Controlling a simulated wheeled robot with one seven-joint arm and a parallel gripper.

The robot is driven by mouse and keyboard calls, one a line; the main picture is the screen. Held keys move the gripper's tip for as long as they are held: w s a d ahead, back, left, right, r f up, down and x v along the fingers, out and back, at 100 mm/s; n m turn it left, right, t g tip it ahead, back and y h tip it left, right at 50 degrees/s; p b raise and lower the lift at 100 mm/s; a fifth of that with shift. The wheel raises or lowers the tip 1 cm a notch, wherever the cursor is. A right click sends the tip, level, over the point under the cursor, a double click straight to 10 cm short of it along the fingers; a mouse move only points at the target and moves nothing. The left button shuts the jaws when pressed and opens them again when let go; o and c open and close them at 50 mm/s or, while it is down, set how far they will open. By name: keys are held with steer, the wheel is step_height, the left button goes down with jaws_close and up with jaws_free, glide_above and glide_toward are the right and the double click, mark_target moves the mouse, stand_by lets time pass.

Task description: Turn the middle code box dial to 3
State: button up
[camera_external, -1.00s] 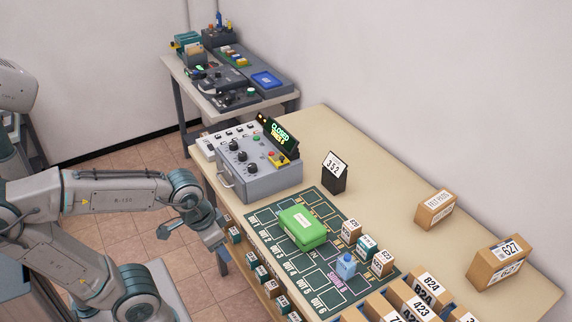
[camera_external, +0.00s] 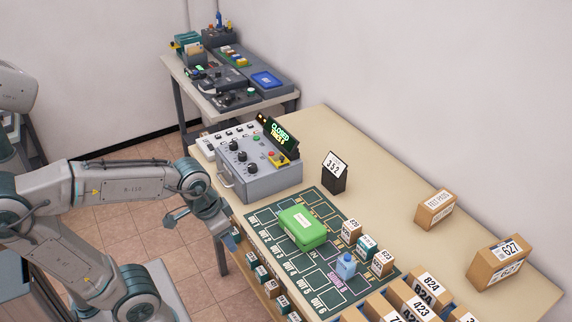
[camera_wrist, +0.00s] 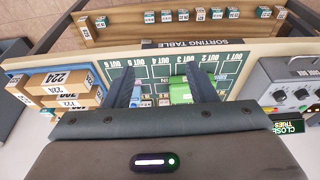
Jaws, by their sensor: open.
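The grey code box (camera_external: 258,178) stands at the far left end of the table, with a row of three black dials on its sloped top. The middle dial (camera_external: 242,156) is between the other two; its setting is too small to read. A green-lettered display (camera_external: 280,133) on the box reads CLOSED, with a tries line below. My gripper (camera_external: 203,229) is open and empty, off the table's near edge, below and left of the box. In the wrist view my gripper (camera_wrist: 160,82) points over the sorting mat, and the code box (camera_wrist: 283,75) is at the right edge, partly cut off.
A green case (camera_external: 301,228) lies on the sorting mat (camera_external: 310,270), with small parcels and a blue bottle (camera_external: 346,265) beside it. A card stand (camera_external: 335,172) reads 352. A handle (camera_external: 225,180) sticks out from the box's near side. A second table stands behind.

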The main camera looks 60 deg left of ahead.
steer(key=w+a+r, duration=0.3)
steer(key=w+a, duration=0.4)
steer(key=w, duration=0.3)
steer(key=t+b, duration=0.2)
glide_above(240, 153)
steer(key=s, duration=0.6)
steer(key=f, duration=0.2)
steer(key=shift+g, duration=0.3)
steer(key=p+x, duration=0.2)
steer(key=x, duration=1.1)
steer(key=shift+w+f, duration=0.15)
steer(key=shift+w, duration=0.15)
steer(key=c, duration=1)
